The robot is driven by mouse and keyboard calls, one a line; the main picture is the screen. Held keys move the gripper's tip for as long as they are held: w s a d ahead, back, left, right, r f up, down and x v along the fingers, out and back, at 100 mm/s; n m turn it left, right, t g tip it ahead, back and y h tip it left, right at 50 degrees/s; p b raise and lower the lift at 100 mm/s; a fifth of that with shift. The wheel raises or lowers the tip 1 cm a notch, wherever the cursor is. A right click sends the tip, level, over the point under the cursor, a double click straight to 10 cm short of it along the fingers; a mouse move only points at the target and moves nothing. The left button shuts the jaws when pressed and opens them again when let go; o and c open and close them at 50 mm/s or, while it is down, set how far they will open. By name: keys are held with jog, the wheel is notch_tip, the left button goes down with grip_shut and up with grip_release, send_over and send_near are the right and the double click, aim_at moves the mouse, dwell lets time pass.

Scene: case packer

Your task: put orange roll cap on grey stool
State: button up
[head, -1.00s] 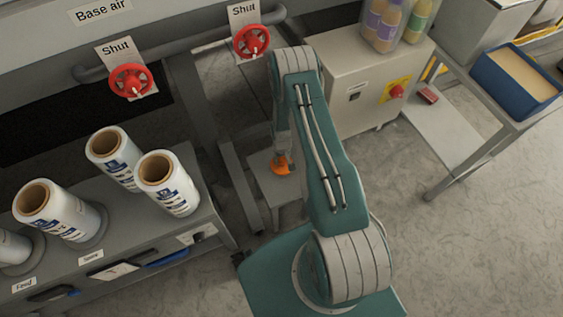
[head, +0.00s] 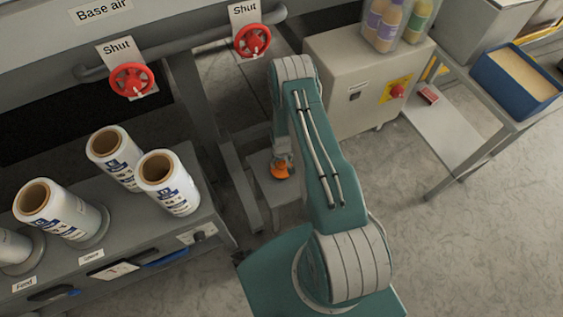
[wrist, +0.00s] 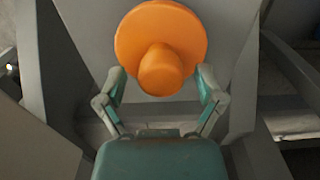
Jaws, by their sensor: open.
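The orange roll cap (head: 281,172) is a disc with a short round stub. In the head view it appears at the top of the low grey stool (head: 267,191), partly behind my arm. In the wrist view the cap (wrist: 160,45) shows its stub toward me, against a grey surface. My gripper (wrist: 162,82) is open, one finger on each side of the stub, with visible gaps between fingers and stub. In the head view my gripper (head: 281,158) is just above the cap, its fingers hard to make out. Whether the cap's underside fully touches the stool is hidden.
White film rolls (head: 168,184) stand on a grey bench (head: 215,225) to the left. Red valve wheels (head: 131,80) are on a pipe behind. A beige cabinet (head: 335,85) stands behind right of the stool. Open floor (head: 460,240) lies at the right.

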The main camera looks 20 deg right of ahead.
jog(key=s+a+r+t, duration=0.1)
jog(key=a+r, duration=0.1)
jog(key=r, duration=2)
jog(key=s+a+r+t, duration=0.1)
jog(key=a+r+t, duration=0.15)
jog(key=r, duration=1.95)
jog(key=s+a+r+t, duration=0.1)
jog(key=s+a+r, duration=0.1)
jog(key=s+r, duration=0.6)
jog(key=s+a+r+t, duration=0.1)
jog(key=s+a+r, duration=0.2)
jog(key=s+r, duration=0.5)
jog(key=s, duration=0.4)
jog(key=shift+s+a+r, duration=0.15)
jog(key=shift+s, duration=0.05)
jog(key=shift+a, duration=0.1)
